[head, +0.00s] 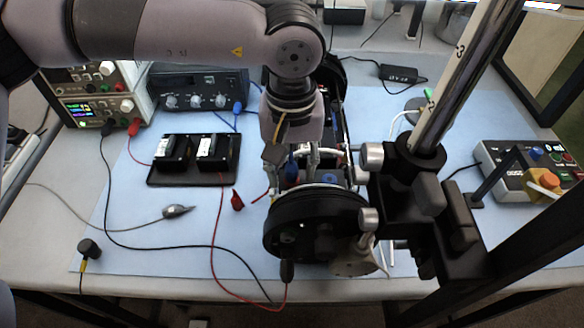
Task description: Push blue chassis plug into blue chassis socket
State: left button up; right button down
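My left gripper (292,163) points down over the black cylinder assembly (316,222) in the middle of the bench. A small blue piece (292,169), perhaps the blue chassis plug, shows between its fingers. I cannot tell whether the fingers press on it. A second blue spot (329,179), perhaps the blue chassis socket, shows just right of it on the assembly. The fingertips and the contact area are partly hidden. My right gripper is not in view.
A black metal stand with a clamp (415,170) rises close to the right. A black block with two modules (196,160) lies left. Instruments (198,88) stand at the back left, and a control box (530,172) stands right. Loose red and black leads cross the blue mat (140,230).

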aim_at(291, 163)
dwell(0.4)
pick_arm(q)
grip_shut()
dwell(0.4)
jog(key=shift+r, duration=0.15)
jog(key=shift+r+p, duration=1.2)
jog(key=shift+r, duration=1.65)
